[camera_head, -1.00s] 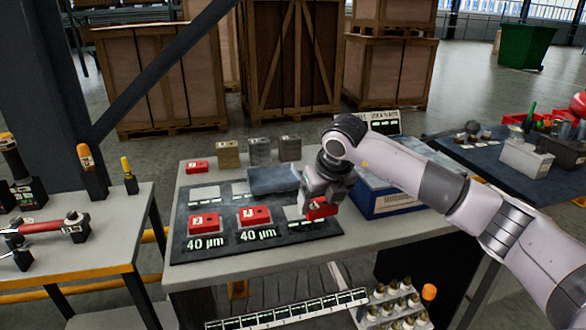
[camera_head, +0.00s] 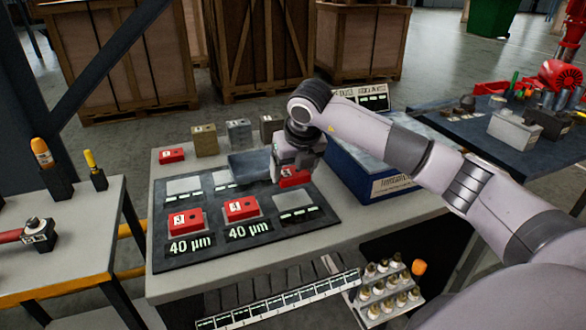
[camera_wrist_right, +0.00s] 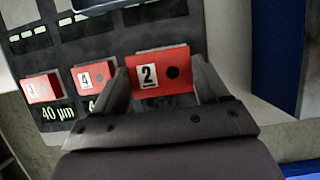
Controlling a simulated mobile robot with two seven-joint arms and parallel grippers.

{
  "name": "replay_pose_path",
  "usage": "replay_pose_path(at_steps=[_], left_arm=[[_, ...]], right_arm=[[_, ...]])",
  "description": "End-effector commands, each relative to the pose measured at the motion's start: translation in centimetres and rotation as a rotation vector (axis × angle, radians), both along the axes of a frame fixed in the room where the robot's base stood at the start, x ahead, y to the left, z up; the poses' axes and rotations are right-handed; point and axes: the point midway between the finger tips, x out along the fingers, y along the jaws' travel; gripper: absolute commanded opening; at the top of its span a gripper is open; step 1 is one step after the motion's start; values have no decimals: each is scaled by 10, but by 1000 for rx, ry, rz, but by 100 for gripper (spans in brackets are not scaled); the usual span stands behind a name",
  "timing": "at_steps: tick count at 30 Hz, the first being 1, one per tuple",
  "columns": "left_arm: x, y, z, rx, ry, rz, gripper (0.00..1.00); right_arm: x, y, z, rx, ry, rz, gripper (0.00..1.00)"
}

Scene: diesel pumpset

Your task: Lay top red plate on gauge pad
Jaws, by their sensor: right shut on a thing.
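My right gripper (camera_head: 290,180) is shut on a red plate (camera_head: 295,176) marked 2. In the wrist view the plate (camera_wrist_right: 161,72) sits between both fingers. The gripper is over the back right part of a dark mat (camera_head: 270,250); the exact height of the plate is hard to tell. Red plates marked 3 (camera_head: 185,222) and 4 (camera_head: 242,208) rest on pads in the mat's front row, with "40 µm" displays before them. A bare light grey pad (camera_head: 295,200) lies right of plate 4. My left gripper is not in view.
A blue-grey tray (camera_head: 250,165) lies at the mat's back, beside the gripper. Another red block (camera_head: 171,155) and several metal blocks (camera_head: 204,139) stand behind the mat. A blue box (camera_head: 365,175) stands to the right. A bare pad (camera_head: 184,186) is back left.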

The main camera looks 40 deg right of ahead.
Motion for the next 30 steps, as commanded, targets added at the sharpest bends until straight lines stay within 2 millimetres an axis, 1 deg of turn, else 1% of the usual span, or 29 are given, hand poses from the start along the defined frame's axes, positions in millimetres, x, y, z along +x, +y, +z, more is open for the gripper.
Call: replay_pose_path(at_steps=[10,12,15,30], left_arm=[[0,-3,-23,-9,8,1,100],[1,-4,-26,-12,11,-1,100],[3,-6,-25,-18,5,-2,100],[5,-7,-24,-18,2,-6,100]], right_arm=[[0,0,-31,0,-2,0,25],[0,0,-37,-1,-3,0,25],[1,0,-43,0,-4,0,25],[0,0,-44,0,-3,0,25]])
